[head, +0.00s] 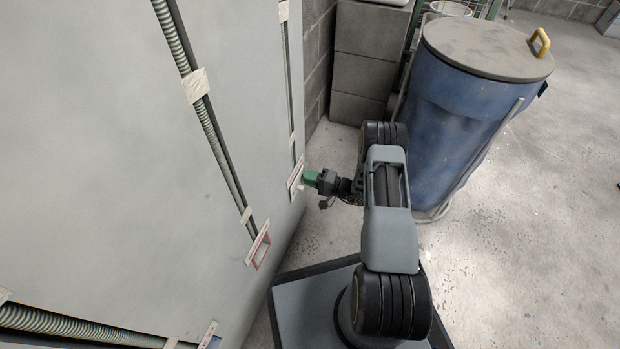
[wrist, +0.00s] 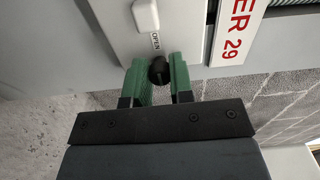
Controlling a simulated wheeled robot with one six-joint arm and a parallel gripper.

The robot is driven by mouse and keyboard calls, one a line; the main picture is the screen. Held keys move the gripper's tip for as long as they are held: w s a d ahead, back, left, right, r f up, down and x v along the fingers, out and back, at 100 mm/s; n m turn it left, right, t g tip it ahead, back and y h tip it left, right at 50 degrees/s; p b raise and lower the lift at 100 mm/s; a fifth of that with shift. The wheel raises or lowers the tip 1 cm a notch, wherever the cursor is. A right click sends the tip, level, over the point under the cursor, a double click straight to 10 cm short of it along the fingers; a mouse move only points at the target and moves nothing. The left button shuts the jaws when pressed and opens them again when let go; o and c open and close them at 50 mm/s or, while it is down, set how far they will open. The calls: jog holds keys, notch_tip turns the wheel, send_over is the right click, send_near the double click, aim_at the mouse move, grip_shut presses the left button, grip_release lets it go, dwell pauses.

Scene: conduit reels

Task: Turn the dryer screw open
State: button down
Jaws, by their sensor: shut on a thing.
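The dryer screw looks to be the small black knob (wrist: 158,70) in the wrist view, below the word OPEN on a white plate (wrist: 118,30). My gripper (wrist: 159,74) has its green fingers shut on the knob, one on either side. A white rounded piece (wrist: 146,15) sits on the plate above OPEN. In the head view my gripper (head: 312,178) is at the grey panel's right edge, and the knob is hidden there.
A blue barrel (head: 450,110) with a grey lid stands close behind my arm. Grey blocks (head: 365,60) are stacked at the back. Open concrete floor (head: 560,200) lies right.

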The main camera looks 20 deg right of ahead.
jog(key=c, duration=1)
grip_release()
jog(key=p+v, duration=0.4)
jog(key=v, duration=1)
jog(key=s+a+r+n+g+h+p, duration=0.15)
jog(key=a+r+g+p, duration=0.35)
jog(key=r, duration=0.7)
jog(key=a+r+n+g+h+p, duration=0.1)
jog(key=r+n+g+p, duration=0.1)
jog(key=r+p, duration=0.8)
jog(key=s+a+r+n+g+h+p, duration=0.1)
jog(key=a+r+n+g+p, duration=0.2)
jog(key=r, duration=1.2)
jog(key=s+r+t+h+p, duration=0.1)
jog(key=s+r+h+p, duration=0.2)
jog(key=r, duration=0.9)
jog(key=s+a+r+t+h+p, duration=0.1)
jog(key=s+r+h+p, duration=0.3)
jog(key=r+p, duration=0.6)
jog(key=s+a+r+t+h+p, duration=0.1)
jog(key=s+r+h+p, duration=0.3)
jog(key=r, duration=0.9)
jog(key=s+p, duration=0.1)
jog(key=p, duration=0.2)
jog(key=shift+s+r+n, duration=0.3)
jog(key=shift+n, duration=0.05)
